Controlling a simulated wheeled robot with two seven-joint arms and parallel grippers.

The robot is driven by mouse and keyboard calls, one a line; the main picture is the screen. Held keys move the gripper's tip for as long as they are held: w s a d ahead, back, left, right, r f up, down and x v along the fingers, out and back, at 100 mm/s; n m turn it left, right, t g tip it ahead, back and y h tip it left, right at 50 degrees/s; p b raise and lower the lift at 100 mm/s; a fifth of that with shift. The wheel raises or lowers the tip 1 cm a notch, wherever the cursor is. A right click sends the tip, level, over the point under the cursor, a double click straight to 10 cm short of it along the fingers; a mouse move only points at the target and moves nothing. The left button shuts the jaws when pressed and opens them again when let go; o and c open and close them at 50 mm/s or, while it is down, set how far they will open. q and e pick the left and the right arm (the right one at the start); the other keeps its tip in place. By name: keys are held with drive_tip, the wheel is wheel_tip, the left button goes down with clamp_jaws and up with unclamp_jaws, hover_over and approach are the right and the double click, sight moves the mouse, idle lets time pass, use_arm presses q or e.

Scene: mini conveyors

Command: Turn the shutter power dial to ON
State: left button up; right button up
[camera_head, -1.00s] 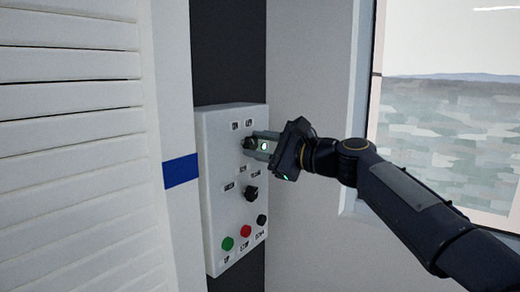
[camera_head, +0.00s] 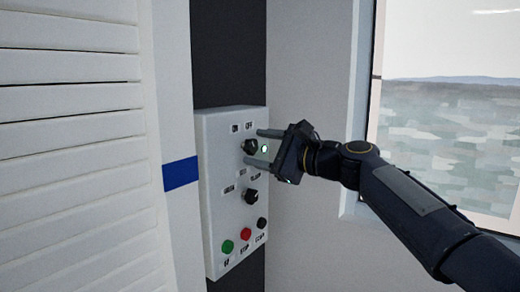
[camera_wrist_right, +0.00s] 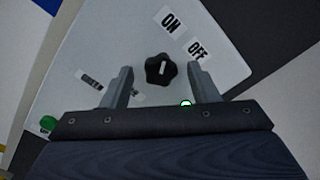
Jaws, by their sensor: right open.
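The white control panel (camera_head: 222,190) is on the dark wall strip. Its upper black dial (camera_head: 249,147) sits below the ON and OFF labels. In the right wrist view this dial (camera_wrist_right: 160,71) has a white mark that stands nearly upright, roughly in line with the ON label (camera_wrist_right: 171,22) and turned away from the OFF label (camera_wrist_right: 197,50). My right gripper (camera_head: 254,150) is open, with one finger on each side of the dial. In the right wrist view gaps show between the dial and both fingers (camera_wrist_right: 160,67). My left gripper is not in view.
A second black dial (camera_head: 250,195) is lower on the panel. Below it are a green button (camera_head: 227,246), a red button (camera_head: 246,233) and a black one (camera_head: 262,222). A white slatted shutter (camera_head: 75,150) stands at left; a window (camera_head: 450,120) is at right.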

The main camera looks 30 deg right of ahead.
drive_tip(key=b+v, duration=0.1)
drive_tip(key=v, duration=0.6)
drive_tip(key=shift+s, duration=0.2)
drive_tip(key=s+a+f+n+g+h, duration=0.1)
drive_tip(key=s+a+f+n+g, duration=0.2)
drive_tip(key=f, duration=0.9)
drive_tip(key=s+a+f+n+g+h, duration=0.1)
drive_tip(key=s+a+f+n+g, duration=0.3)
drive_tip(key=s+a+f+n, duration=0.3)
drive_tip(key=s+a+f+n+g+h, duration=0.1)
drive_tip(key=s+a+f+n+g, duration=0.3)
drive_tip(key=s+f+n, duration=0.6)
wheel_tip(320, 180, down, 9)
drive_tip(key=shift+a+f, duration=0.2)
drive_tip(key=shift+a, duration=0.2)
drive_tip(key=shift+s, duration=0.1)
